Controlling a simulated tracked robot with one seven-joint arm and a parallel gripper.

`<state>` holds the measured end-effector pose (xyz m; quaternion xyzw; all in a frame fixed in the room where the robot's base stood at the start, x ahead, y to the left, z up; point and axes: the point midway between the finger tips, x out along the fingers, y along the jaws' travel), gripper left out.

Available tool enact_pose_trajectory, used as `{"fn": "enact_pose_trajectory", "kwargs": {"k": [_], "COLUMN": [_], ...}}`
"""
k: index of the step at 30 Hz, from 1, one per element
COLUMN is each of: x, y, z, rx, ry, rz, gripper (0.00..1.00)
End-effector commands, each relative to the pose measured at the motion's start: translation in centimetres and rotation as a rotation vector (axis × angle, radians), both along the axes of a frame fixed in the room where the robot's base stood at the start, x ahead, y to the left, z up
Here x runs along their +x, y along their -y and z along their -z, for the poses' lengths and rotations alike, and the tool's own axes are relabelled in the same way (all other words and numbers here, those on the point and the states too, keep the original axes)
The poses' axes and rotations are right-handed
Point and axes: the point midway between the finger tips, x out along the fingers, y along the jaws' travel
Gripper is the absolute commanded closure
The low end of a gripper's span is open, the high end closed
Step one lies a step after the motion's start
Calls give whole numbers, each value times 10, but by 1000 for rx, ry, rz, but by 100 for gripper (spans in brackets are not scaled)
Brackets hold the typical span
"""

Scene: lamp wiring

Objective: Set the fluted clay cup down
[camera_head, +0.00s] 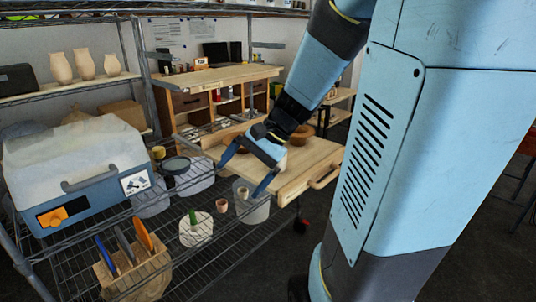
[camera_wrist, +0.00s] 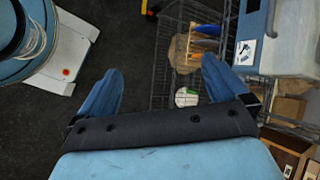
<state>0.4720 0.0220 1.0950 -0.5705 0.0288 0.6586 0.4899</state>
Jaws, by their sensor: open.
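My gripper (camera_head: 247,168) is open above the wire rack, in front of the wooden tray. Its two blue fingers also show spread apart in the wrist view (camera_wrist: 160,88), with nothing held between them. A small clay-coloured cup (camera_head: 222,205) stands upright on the wire shelf, below and left of my gripper and apart from it. Fluting on it is too small to make out. A brown bowl (camera_head: 301,135) is on the wooden tray (camera_head: 305,170) behind my gripper, partly hidden by my arm.
A translucent tub (camera_head: 251,205) stands right of the small cup. A white round holder with a green item (camera_head: 195,230) stands left of it. A wooden rack with blue and orange pieces (camera_head: 133,268) is at front left. A blue-grey machine (camera_head: 80,175) fills the left.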

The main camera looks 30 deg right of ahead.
Motion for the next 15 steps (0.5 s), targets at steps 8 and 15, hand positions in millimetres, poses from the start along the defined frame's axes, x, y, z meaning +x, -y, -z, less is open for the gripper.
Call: {"fn": "enact_pose_trajectory", "kwargs": {"k": [8,15], "x": [-43,-68], "y": [2,15], "z": [-25,-55], "rx": [-360,-656], "ry": [212,421], "rz": [-279,-472], "gripper": [0,0]}}
